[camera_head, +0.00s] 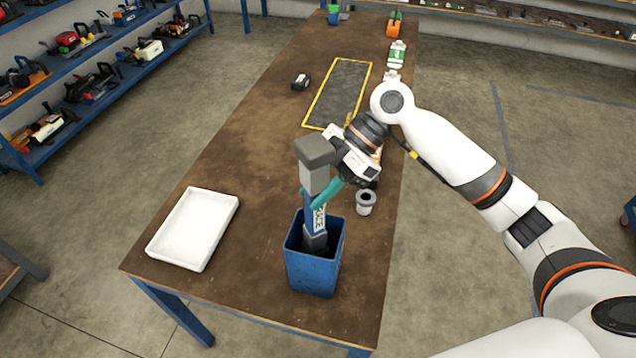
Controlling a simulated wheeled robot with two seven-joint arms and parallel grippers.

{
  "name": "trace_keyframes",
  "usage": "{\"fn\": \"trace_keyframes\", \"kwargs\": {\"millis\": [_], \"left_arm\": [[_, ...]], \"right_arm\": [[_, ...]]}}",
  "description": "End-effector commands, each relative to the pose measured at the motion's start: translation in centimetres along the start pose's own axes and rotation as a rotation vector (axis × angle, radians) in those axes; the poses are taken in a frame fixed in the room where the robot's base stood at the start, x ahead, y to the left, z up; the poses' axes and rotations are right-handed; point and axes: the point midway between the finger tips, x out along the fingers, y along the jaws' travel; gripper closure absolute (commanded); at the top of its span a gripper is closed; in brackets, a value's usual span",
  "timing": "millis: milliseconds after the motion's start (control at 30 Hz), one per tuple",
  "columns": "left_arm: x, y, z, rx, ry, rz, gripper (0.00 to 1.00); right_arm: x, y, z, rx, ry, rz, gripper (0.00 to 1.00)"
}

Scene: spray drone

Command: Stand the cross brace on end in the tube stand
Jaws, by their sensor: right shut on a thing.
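The cross brace (308,178) is upright, with a dark grey block at its top, a light grey section below it and a blue shaft with a white lettered label. Its lower dark end is inside the mouth of the blue square tube stand (312,275), near the table's front edge. Whether it touches the stand's floor is hidden by the front wall. My right gripper (315,194) is shut on the brace around its middle, above the stand's rim, with teal fingers. My left gripper is out of view.
A white tray (194,229) lies left of the stand. A small grey cup-like part (366,203) stands right of it, near my right gripper.

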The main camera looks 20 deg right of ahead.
Motion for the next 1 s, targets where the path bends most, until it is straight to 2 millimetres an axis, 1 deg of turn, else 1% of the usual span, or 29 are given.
{"fn": "trace_keyframes", "kwargs": {"millis": [33, 100, 400, 600, 933, 967, 1000], "left_arm": [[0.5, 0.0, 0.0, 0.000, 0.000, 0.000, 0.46], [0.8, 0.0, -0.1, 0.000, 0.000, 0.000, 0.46], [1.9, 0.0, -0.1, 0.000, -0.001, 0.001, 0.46], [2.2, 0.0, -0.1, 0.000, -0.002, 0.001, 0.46], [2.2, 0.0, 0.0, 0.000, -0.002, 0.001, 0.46], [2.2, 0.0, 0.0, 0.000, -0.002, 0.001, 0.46], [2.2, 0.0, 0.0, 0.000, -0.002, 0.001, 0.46]], "right_arm": [[0.5, 0.0, -0.4, 0.000, -0.001, 0.000, 1.00], [0.9, 0.0, -0.8, 0.000, -0.001, 0.000, 1.00], [2.2, 0.0, -2.3, 0.000, 0.000, -0.001, 1.00], [2.6, 0.0, -2.7, 0.000, 0.000, -0.001, 1.00], [2.7, 0.0, -2.7, -0.001, -0.001, -0.001, 1.00], [2.7, 0.0, -2.7, -0.001, -0.001, -0.001, 0.68], [2.7, 0.0, -2.7, -0.001, -0.001, -0.001, 0.61]]}}
